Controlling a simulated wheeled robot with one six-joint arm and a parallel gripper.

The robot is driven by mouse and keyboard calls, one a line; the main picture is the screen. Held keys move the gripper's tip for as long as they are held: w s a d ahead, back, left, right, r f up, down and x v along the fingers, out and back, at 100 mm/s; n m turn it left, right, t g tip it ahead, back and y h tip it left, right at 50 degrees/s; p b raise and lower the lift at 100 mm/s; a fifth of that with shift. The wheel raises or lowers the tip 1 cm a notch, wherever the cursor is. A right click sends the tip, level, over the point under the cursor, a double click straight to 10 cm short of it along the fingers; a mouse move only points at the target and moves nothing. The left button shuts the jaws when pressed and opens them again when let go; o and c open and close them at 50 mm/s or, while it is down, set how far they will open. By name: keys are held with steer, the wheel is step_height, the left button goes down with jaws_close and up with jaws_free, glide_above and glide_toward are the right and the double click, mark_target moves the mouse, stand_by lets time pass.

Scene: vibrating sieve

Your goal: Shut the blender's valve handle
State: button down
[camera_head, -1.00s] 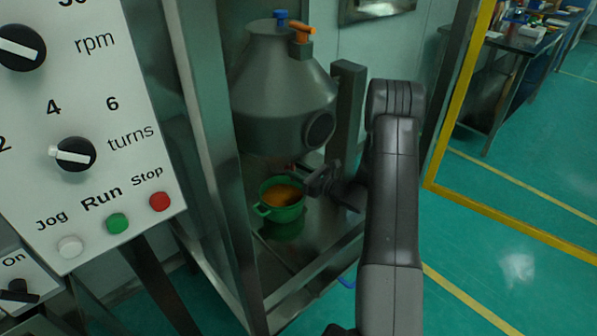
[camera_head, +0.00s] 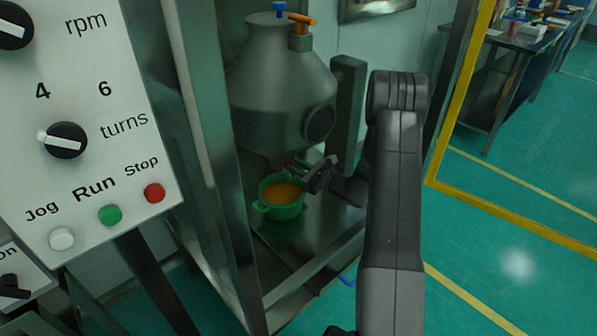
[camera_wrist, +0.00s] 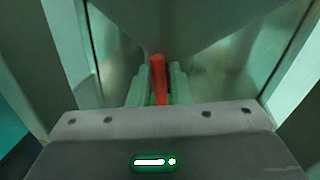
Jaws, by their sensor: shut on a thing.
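The blender (camera_head: 275,100) is a grey metal vessel with a conical top and a round dark port on its side. Its valve handle is the red bar (camera_wrist: 158,72) under the vessel in the wrist view. My gripper (camera_wrist: 160,92) is shut on the red handle, with one finger on each side of it. In the head view my gripper (camera_head: 305,172) is below the vessel, just above the green pot. The handle is mostly hidden there, with only a small red bit showing.
A green pot (camera_head: 262,206) with orange contents stands under the blender on the metal frame's floor. An upright post (camera_head: 195,100) of the frame stands to the left. A control panel (camera_head: 85,75) fills the near left.

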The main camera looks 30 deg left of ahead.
steer(key=shift+s+a+f+n+t+h+b, duration=0.1)
steer(key=shift+s+f+n+t+h+b, duration=0.3)
steer(key=shift+n+b, duration=2.6)
steer(key=shift+s+a+f+n+t+h+b, duration=0.1)
steer(key=shift+s+f+n+t+h+b, duration=0.3)
steer(key=shift+n+b, duration=2.55)
steer(key=shift+s+a+f+n+t+h+b, duration=0.15)
steer(key=shift+s+n+t+h+b, duration=0.4)
steer(key=shift+b, duration=4.6)
steer(key=shift+w+d+n+t, duration=0.1)
steer(key=shift+w+n+t, duration=0.2)
steer(key=shift+n, duration=0.2)
